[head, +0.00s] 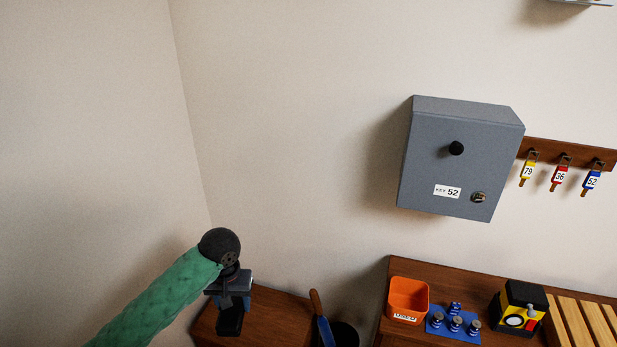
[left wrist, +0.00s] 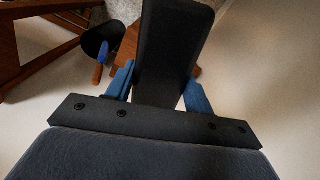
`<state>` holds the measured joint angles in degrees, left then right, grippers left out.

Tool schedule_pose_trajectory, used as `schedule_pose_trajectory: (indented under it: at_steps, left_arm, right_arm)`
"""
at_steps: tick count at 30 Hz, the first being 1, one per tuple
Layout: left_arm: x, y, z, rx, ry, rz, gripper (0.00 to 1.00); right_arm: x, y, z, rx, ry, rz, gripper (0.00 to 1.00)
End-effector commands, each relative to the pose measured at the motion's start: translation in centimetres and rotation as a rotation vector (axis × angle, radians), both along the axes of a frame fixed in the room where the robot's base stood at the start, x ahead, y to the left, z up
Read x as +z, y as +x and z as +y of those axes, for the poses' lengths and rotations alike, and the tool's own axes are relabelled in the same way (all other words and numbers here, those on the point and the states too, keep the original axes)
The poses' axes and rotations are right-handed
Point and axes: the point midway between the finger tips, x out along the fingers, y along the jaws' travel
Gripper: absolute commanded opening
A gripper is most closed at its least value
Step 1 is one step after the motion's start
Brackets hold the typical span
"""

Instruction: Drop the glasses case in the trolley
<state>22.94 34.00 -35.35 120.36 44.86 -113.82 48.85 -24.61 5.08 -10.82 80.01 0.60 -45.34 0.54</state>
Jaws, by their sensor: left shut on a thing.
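My left gripper (head: 233,297) is at the bottom left of the head view, at the end of the green-sleeved arm. It is shut on the dark glasses case (head: 230,319), which hangs down from the fingers. In the left wrist view the case (left wrist: 174,50) is a long black block between the blue fingers (left wrist: 158,90). In the head view the case is over or in front of a brown wooden surface (head: 275,318); the height gap cannot be told. I cannot make out which thing is the trolley. My right gripper is not in view.
A black bin (head: 345,337) with a blue item and a wooden handle (head: 316,301) stands right of the wooden surface. Further right, a wooden counter (head: 384,327) holds an orange tub (head: 408,298), blue tray (head: 446,331) and yellow-black box (head: 520,305). A grey key cabinet (head: 460,160) is on the wall.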

Motion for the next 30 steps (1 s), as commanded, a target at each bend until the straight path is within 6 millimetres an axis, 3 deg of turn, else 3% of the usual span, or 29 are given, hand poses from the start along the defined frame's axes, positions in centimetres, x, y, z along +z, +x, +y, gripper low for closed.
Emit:
schedule_pose_trajectory:
  at_steps: [3,17,20,27,28,30]
  left_arm:
    - [1.1,1.3,1.8,0.013,0.000,-0.003,0.28]
    - [1.4,1.7,1.8,0.013,-0.001,0.000,0.28]
    - [-0.1,1.4,1.7,0.014,-0.002,0.004,0.28]
    - [-7.8,-0.5,1.7,0.019,-0.005,0.006,0.28]
    - [-8.7,-0.8,1.7,0.019,-0.004,0.007,0.28]
    - [-10.5,-1.3,1.7,0.018,-0.003,0.005,0.28]
  right_arm:
    - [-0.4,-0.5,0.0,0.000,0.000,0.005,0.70]
    - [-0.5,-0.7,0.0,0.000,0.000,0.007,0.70]
    - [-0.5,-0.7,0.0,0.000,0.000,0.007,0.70]
    - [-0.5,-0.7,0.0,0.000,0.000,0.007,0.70]
    - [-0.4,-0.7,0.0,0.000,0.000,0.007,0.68]
    - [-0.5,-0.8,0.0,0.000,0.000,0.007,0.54]
